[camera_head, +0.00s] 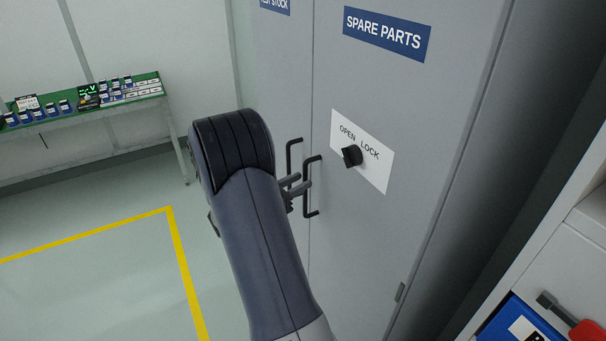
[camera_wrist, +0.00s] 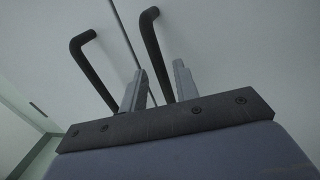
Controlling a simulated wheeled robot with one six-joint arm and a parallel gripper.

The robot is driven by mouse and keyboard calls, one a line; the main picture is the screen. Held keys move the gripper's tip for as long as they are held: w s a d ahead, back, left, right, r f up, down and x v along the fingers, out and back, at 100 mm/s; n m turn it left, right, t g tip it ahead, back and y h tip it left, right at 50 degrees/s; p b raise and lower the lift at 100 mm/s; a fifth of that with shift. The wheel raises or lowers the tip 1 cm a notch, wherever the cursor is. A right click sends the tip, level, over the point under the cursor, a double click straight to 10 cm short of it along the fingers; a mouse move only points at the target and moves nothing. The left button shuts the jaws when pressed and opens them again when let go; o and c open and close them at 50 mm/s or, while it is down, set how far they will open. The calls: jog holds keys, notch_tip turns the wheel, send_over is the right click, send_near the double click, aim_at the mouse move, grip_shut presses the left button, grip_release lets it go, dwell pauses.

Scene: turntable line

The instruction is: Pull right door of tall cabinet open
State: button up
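The tall grey cabinet's right door (camera_head: 400,95) carries a "SPARE PARTS" label and appears shut, level with the left door (camera_head: 285,75). Its black bar handle (camera_head: 308,190) stands just right of the seam; it also shows in the wrist view (camera_wrist: 154,45). The left door's handle (camera_head: 289,160) is beside it, left of my fingers in the wrist view (camera_wrist: 88,65). My gripper (camera_head: 297,186) is at the handles, partly hidden by my arm. In the wrist view its fingers (camera_wrist: 158,85) are apart, with the right handle showing between them. I cannot tell whether they touch it.
A black knob (camera_head: 352,156) sits on a white "OPEN LOCK" plate (camera_head: 377,174) on the right door. A green-topped bench (camera_head: 130,93) with small boxes stands at the back left. Yellow floor lines (camera_head: 180,255) mark open floor. A white unit (camera_head: 570,262) is close at right.

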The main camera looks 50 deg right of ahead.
jog(key=shift+s+d, duration=0.2)
jog(key=shift+d, duration=1.2)
jog(key=shift+c, duration=0.2)
grip_shut()
